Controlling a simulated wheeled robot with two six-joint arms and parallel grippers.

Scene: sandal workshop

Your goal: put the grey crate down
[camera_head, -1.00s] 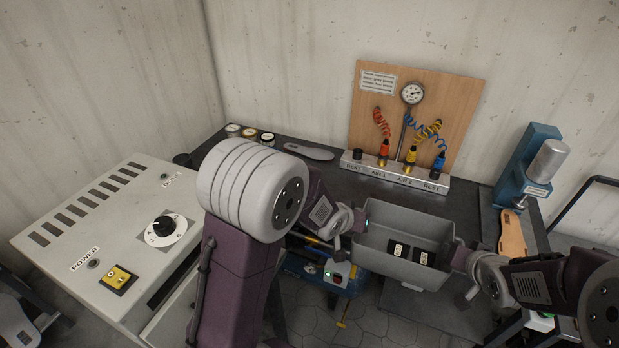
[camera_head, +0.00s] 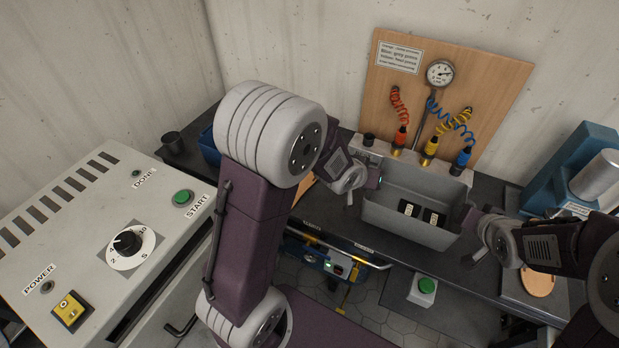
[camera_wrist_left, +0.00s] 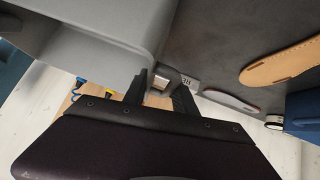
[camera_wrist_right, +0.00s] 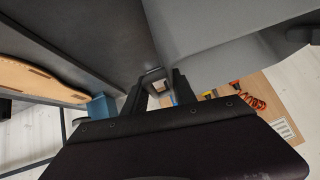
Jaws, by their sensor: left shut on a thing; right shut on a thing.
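The grey crate (camera_head: 408,230) is upright in the head view, over the front part of the dark bench. Two black pieces with pale labels (camera_head: 421,213) lie in it. My left gripper (camera_head: 368,180) is shut on its left end and my right gripper (camera_head: 470,214) on its right end. The crate's wall also shows beside the fingers in the left wrist view (camera_wrist_left: 100,45) and in the right wrist view (camera_wrist_right: 215,40). I cannot tell whether its underside touches the bench.
Behind the crate stand a labelled block with coloured air fittings (camera_head: 400,155) and a wooden gauge board (camera_head: 490,80). A blue press (camera_head: 575,165) and a tan sole (camera_head: 538,283) are at right. A control box (camera_head: 100,235) is at left; a green button (camera_head: 427,285) sits in front.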

